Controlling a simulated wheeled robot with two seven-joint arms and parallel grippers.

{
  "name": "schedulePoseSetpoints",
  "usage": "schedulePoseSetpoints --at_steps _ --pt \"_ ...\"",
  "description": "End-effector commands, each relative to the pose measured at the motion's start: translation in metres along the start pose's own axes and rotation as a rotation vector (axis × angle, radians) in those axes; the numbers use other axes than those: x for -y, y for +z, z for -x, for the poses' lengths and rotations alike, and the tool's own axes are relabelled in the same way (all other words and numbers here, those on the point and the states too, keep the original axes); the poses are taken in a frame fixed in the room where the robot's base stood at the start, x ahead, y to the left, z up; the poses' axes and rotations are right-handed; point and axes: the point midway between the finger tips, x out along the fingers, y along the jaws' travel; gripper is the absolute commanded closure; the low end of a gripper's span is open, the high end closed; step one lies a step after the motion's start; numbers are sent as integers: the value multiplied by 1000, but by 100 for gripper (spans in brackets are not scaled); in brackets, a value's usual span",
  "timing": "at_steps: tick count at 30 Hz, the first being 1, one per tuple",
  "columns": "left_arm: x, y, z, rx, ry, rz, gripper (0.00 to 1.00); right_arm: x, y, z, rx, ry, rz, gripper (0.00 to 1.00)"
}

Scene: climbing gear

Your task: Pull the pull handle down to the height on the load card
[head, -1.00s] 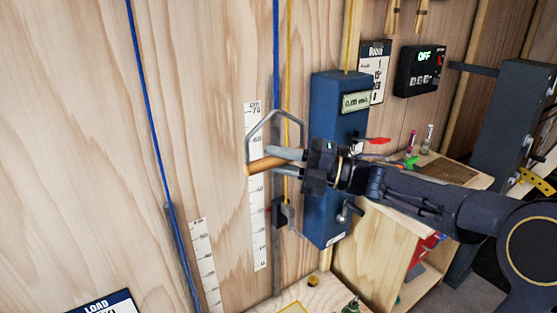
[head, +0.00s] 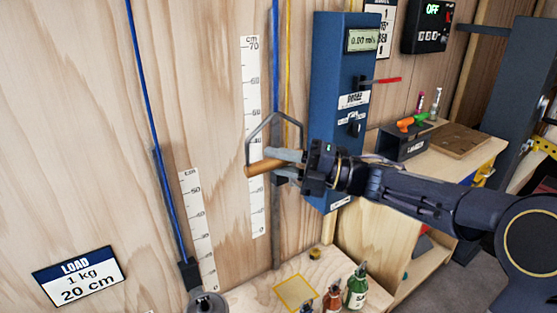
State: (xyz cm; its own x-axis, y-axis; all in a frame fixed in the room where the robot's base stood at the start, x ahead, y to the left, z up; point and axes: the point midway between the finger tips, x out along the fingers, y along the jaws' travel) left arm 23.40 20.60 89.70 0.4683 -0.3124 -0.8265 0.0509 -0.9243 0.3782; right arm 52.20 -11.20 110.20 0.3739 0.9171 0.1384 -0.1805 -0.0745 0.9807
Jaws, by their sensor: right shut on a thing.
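The pull handle (head: 262,168) is a wooden bar under a grey metal bail. It hangs on the blue rope in front of the lower half of the long centimetre scale (head: 250,110); its exact reading is unclear. My right gripper (head: 282,162) is shut on the right end of the bar, reaching in from the right. My left gripper is out of view.
A blue box (head: 340,110) with a display stands right behind my right gripper. A shorter scale (head: 198,225) stands left, beside a blue rope ending at a dark block (head: 190,273). Several bottles (head: 356,288) and a yellow-outlined square (head: 296,291) are on the ledge below.

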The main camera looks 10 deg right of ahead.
Motion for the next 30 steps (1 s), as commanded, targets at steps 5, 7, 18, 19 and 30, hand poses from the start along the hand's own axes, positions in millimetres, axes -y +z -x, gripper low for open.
schedulePoseSetpoints --at_steps 5,7,18,19,30 --pt "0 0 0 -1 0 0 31 4 -1 0 -5 -7 -4 100" --pt "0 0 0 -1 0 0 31 4 -1 0 -5 -7 -4 100" --pt "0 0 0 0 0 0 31 1 0 0 -2 -2 -1 55" --pt "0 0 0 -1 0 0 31 1 0 0 -2 -2 -1 55" --pt "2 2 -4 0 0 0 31 2 1 39 4 -3 0 55"
